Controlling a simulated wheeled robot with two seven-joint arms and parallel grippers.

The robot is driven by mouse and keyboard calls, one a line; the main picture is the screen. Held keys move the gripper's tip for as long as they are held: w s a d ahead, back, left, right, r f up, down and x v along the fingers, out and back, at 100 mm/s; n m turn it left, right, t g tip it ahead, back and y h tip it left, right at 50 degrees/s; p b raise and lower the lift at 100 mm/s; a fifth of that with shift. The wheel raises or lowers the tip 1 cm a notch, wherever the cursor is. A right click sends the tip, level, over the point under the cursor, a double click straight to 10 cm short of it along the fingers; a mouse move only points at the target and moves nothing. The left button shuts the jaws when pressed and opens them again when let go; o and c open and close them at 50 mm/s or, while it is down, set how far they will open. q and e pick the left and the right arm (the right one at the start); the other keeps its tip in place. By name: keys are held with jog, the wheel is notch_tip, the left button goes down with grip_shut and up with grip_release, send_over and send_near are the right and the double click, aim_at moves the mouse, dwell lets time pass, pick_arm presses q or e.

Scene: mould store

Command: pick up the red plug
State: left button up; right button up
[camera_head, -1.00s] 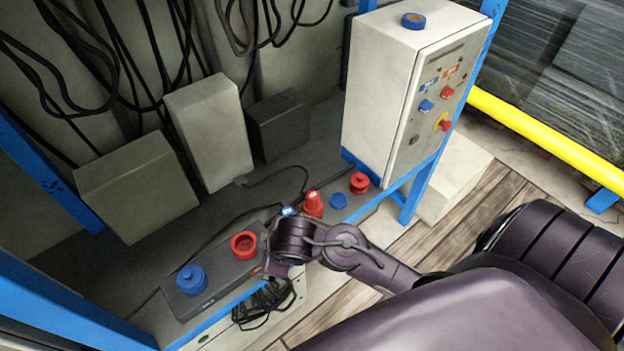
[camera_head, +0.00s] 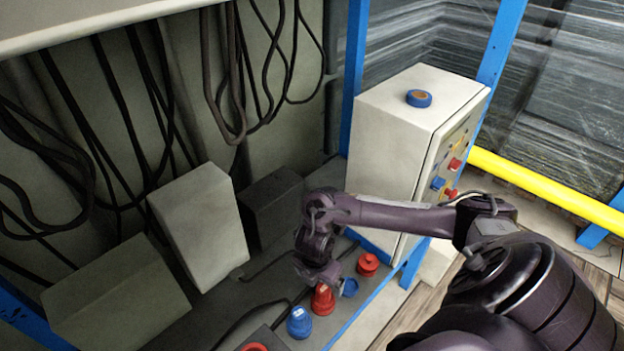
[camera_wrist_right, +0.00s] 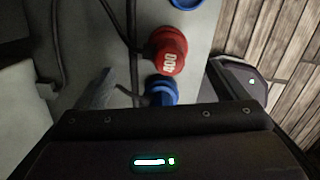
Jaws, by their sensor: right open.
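The red plug (camera_head: 323,299) stands on the grey shelf, just below my right gripper (camera_head: 320,272) in the head view; the gripper hides its upper part. In the right wrist view the red plug (camera_wrist_right: 168,50) shows a "400" marking and lies ahead of the open fingers (camera_wrist_right: 168,88). A blue plug (camera_head: 299,322) stands beside it. In the right wrist view the blue plug (camera_wrist_right: 161,90) shows between the fingers and is partly hidden by the gripper body. Nothing is seen held. My left gripper is not in view.
A blue round piece (camera_head: 350,287) and a red round piece (camera_head: 368,264) are right of the plug. A white control box (camera_head: 390,140) stands behind my arm. Grey boxes (camera_head: 198,225) line the back, under hanging black cables (camera_head: 130,110). Another red piece (camera_head: 255,347) is cut by the bottom edge.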

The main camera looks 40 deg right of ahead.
aim_at(322, 287)
jog(key=f, duration=0.4)
jog(key=shift+s+d, duration=0.25)
jog(key=shift+d, duration=0.05)
notch_tip(322, 287, down, 3)
jog(key=shift+w+d+r+b, duration=0.15)
jog(key=shift+r+b, duration=0.05)
jog(key=shift+b, duration=0.1)
jog(key=shift+f, duration=0.35)
jog(key=c, duration=1.1)
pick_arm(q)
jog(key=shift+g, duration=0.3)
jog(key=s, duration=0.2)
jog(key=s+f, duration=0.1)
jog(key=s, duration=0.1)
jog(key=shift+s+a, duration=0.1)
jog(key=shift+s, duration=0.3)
pick_arm(e)
jog(key=shift+r, duration=0.15)
